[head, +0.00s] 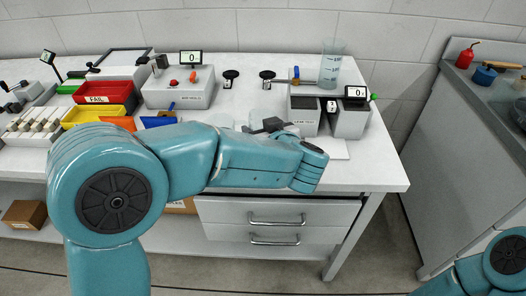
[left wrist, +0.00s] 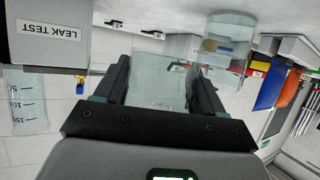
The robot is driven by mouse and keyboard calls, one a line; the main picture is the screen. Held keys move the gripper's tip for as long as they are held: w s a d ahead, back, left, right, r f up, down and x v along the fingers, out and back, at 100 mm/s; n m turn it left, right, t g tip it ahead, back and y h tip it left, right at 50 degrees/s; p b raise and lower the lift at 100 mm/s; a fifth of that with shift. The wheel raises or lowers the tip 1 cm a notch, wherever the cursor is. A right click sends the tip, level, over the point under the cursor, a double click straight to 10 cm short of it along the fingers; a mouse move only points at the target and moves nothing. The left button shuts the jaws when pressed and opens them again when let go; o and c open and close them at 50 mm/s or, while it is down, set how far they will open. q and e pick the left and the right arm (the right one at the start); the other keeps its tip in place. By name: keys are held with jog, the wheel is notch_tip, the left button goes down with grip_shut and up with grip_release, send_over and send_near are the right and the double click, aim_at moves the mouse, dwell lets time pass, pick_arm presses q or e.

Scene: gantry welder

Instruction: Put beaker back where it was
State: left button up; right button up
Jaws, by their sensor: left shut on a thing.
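My left gripper (head: 262,127) is over the front middle of the workbench, partly hidden by my own arm in the head view. In the left wrist view its two dark fingers (left wrist: 160,88) are shut on a clear glass beaker (left wrist: 160,70). In the head view the held beaker (head: 258,117) is faint and mostly hidden. A second clear glass vessel (head: 222,120) stands just left of it; it also shows in the left wrist view (left wrist: 228,42). A tall graduated beaker (head: 331,63) stands at the back right, and in the left wrist view (left wrist: 25,100). My right gripper is out of view.
The leak test unit (head: 305,114) is close right of the gripper, also in the left wrist view (left wrist: 50,35). A grey instrument (head: 180,88) and red FAIL bin (head: 103,95) are left. The bench's right edge is bare.

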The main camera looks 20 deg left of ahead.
pick_arm(q)
notch_tip(320, 180, down, 6)
jog(key=shift+r+b, duration=0.1)
jog(key=shift+b, duration=0.7)
jog(key=shift+f, duration=0.2)
jog(key=o, duration=1.1)
jog(key=shift+w, duration=0.1)
jog(key=shift+d+r, duration=0.1)
jog(key=shift+r, duration=0.15)
jog(key=p+v, duration=0.2)
jog(key=v, duration=0.9)
jog(key=shift+s+d+r, duration=0.15)
jog(key=shift+s+r, duration=0.05)
jog(key=shift+s, duration=0.15)
